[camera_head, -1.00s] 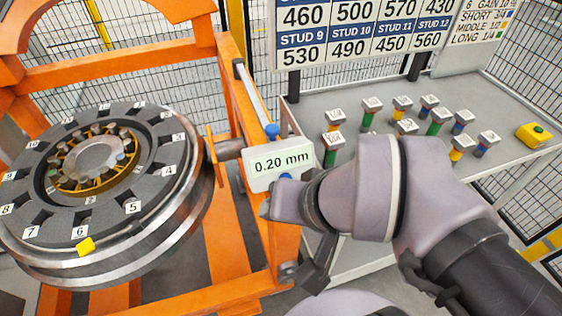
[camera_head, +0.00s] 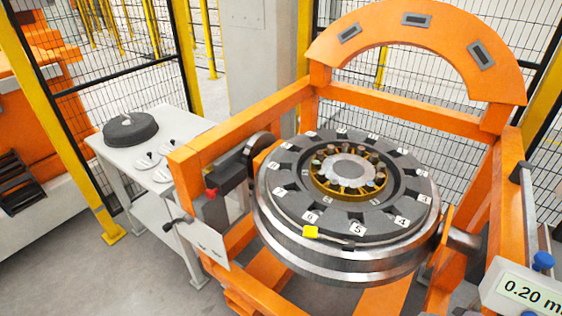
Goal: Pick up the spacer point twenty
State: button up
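On the white side table at the left, several small pale discs with dark knobs (camera_head: 162,175) lie close together. They may be the spacers, but I cannot read any marking on them, so I cannot tell which is point twenty. A sign reading "0.20 mm", cut off at its end, is on the display box (camera_head: 535,293) at the lower right edge. My gripper is out of view.
A large dark disc (camera_head: 131,131) sits at the back of the side table (camera_head: 128,173). Grey floor lies open at the lower left.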

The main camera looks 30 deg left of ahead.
aim_at(146, 162)
jog(key=j+u, duration=0.3)
jog(key=j, duration=0.35)
jog(key=j+u, duration=0.35)
jog(key=j, duration=0.3)
jog(key=j+u, duration=0.3)
jog(key=j, duration=0.3)
jog(key=i+j+u, duration=0.3)
jog(key=j, duration=0.3)
jog(key=k+j, duration=0.05)
jog(key=k, duration=0.05)
